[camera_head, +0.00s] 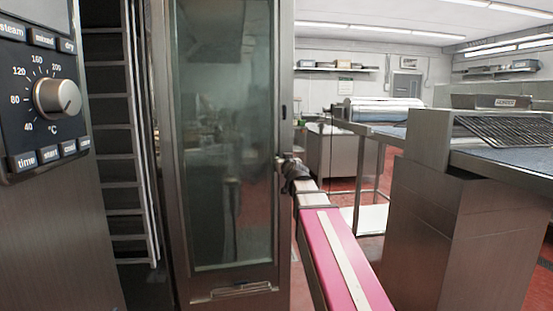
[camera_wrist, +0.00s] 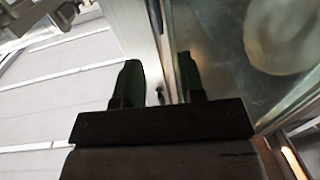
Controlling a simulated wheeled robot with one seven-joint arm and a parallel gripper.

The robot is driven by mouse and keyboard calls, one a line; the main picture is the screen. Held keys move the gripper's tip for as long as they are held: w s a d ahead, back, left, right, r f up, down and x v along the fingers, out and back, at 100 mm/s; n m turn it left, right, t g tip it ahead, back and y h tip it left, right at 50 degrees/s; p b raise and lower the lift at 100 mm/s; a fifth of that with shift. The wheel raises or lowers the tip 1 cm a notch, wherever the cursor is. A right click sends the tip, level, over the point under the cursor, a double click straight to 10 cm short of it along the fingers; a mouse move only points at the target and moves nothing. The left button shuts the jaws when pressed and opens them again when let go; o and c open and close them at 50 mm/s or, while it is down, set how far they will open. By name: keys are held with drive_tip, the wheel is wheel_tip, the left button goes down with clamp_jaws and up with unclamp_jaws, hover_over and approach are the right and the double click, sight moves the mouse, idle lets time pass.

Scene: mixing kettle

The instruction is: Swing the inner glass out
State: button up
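The tall oven door stands open. Its inner glass (camera_head: 225,130), a dark see-through pane in a metal frame, fills the middle of the head view. My gripper (camera_head: 285,163) is at the right edge of the door, about mid-height, at the end of my pink arm. In the wrist view the two dark green fingers (camera_wrist: 160,80) are apart, on either side of the metal door edge (camera_wrist: 133,35). The right finger is beside the glass (camera_wrist: 225,50). A narrow dark gap runs along the frame between them. Whether the fingers touch the edge I cannot tell.
The oven's control panel (camera_head: 45,90) with its knob is at the left. A rack (camera_head: 110,130) shows inside the open oven. A steel cabinet (camera_head: 460,215) and counter stand at the right. Red floor is visible between the door and the tables.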

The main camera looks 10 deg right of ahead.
drive_tip(key=w, duration=0.9)
drive_tip(key=shift+a, duration=0.4)
clamp_jaws()
